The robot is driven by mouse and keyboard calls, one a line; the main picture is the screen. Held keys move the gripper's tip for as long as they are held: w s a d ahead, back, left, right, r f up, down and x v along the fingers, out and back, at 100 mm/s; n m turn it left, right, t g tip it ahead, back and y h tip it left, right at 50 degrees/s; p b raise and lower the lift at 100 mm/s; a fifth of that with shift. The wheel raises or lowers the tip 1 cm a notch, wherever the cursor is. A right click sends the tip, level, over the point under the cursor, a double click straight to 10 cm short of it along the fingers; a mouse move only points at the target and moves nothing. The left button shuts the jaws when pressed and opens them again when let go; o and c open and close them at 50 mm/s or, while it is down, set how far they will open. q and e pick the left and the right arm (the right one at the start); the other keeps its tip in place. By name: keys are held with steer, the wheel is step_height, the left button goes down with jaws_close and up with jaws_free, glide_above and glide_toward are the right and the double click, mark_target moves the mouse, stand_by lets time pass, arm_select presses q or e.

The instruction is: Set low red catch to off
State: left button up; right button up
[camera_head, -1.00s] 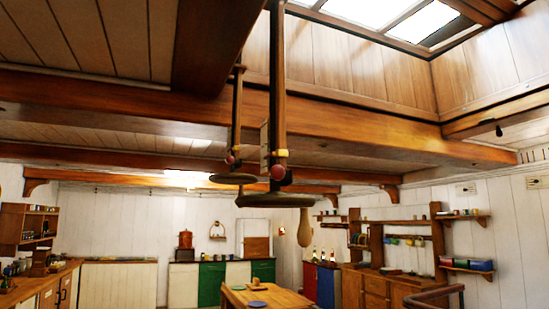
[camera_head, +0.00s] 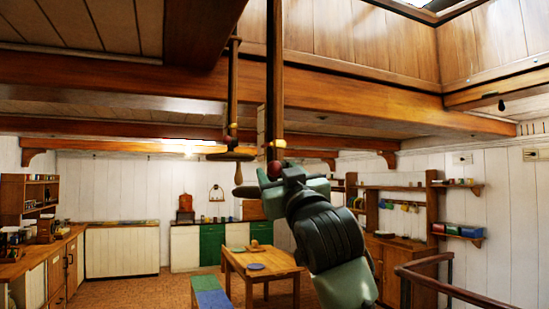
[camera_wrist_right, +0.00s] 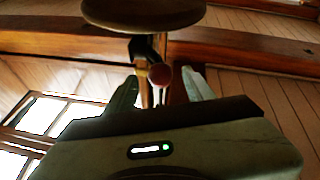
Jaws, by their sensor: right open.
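A red ball-shaped catch (camera_head: 276,170) sits low on the near wooden post (camera_head: 275,90) hanging from the ceiling beam. My right gripper (camera_head: 283,172) is raised right at it in the head view. In the right wrist view the red ball (camera_wrist_right: 160,76) shows between the two open fingers of my right gripper (camera_wrist_right: 160,84). I cannot tell whether the fingers touch it. A round wooden disc (camera_wrist_right: 145,14) of the post is at the top of that view. My gripper and forearm hide part of the post's lower end in the head view. My left gripper is not in view.
A second hanging post with a disc (camera_head: 230,154) is just left, farther back. A wooden table (camera_head: 262,265) and a blue-green bench (camera_head: 210,292) stand below. A counter (camera_head: 45,262) is at the left, a railing (camera_head: 425,275) at the right.

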steer(key=p+x, duration=0.1)
steer(key=x, duration=0.1)
steer(key=shift+w+a+r, duration=0.15)
steer(key=shift+w+r, duration=0.1)
steer(key=shift+r, duration=0.1)
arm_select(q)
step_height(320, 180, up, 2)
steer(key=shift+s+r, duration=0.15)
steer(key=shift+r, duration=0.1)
arm_select(e)
steer(key=shift+w, duration=0.4)
steer(key=shift+c, duration=0.2)
jaws_close()
stand_by(0.3)
